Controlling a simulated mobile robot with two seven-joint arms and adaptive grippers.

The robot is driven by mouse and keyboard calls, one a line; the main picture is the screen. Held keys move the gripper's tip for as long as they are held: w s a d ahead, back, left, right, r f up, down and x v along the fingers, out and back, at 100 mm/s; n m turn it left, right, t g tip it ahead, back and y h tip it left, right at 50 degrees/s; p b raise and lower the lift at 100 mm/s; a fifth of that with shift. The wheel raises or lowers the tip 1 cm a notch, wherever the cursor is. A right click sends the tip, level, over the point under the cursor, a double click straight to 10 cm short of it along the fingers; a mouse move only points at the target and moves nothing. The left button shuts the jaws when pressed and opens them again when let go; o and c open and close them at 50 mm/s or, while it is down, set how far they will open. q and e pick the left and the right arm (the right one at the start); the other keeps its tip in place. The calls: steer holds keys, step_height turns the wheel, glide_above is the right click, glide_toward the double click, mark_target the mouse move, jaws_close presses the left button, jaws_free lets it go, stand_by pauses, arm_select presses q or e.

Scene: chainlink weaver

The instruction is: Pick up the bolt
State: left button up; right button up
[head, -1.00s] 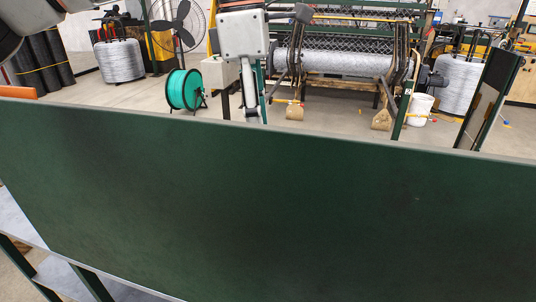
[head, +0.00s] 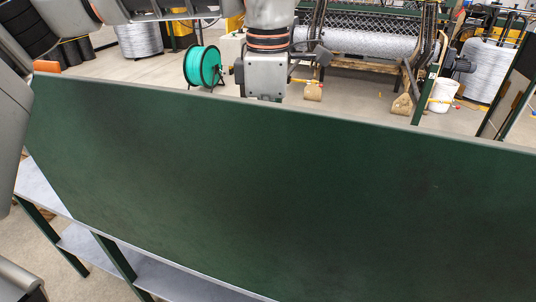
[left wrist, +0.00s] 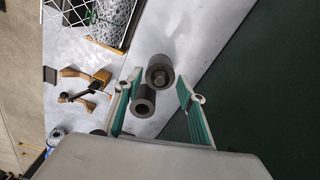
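In the left wrist view, two dark grey round metal pieces stand on a light grey surface between my left fingers. One (left wrist: 159,66) has a smaller round end inside a wider collar. The other (left wrist: 143,104) looks like a hollow cylinder. I cannot tell for certain which is the bolt. My left gripper (left wrist: 160,80) is open, with a green-padded finger on either side of the pieces and nothing held. In the head view, my left gripper's body (head: 265,78) points down behind the green panel's top edge, which hides its fingers. My right gripper is not in view.
A large green panel (head: 290,190) stands across the head view. A can (left wrist: 56,137) is lower left.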

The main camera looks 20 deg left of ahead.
arm_select(q)
steer(key=shift+c, duration=0.5)
jaws_close()
steer(key=shift+r, duration=0.1)
step_height(320, 180, up, 20)
stand_by(0.4)
